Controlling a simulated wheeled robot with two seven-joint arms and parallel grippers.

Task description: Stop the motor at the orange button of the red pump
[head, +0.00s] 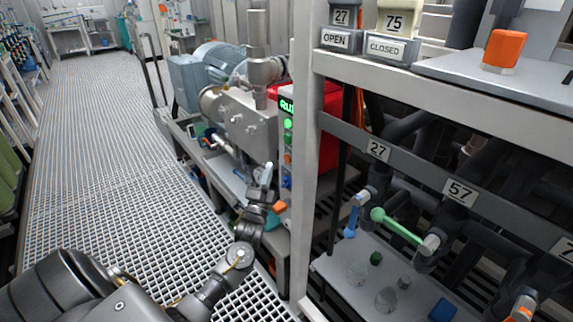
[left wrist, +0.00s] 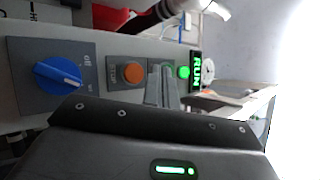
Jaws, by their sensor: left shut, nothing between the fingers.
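The red pump (head: 330,130) stands behind a white post, which hides part of it. Its narrow panel (head: 286,143) carries a lit green RUN display (head: 286,104), green lights and an orange button (head: 287,158). In the left wrist view the orange button (left wrist: 133,75) sits on a plate labelled STOP, between a blue rotary knob (left wrist: 60,72) and a green button (left wrist: 183,72). The RUN display (left wrist: 196,70) is lit there. My left gripper (head: 267,172) is shut and empty in front of the panel. Its fingertips (left wrist: 160,78) appear just right of the orange button; contact cannot be told.
A grey pump with a blue motor (head: 220,60) stands behind my left gripper. The white rack post (head: 305,150) is close on the right. Shelves there hold valves with a blue handle (head: 352,220) and green handle (head: 395,228). The grated walkway (head: 100,150) at left is clear.

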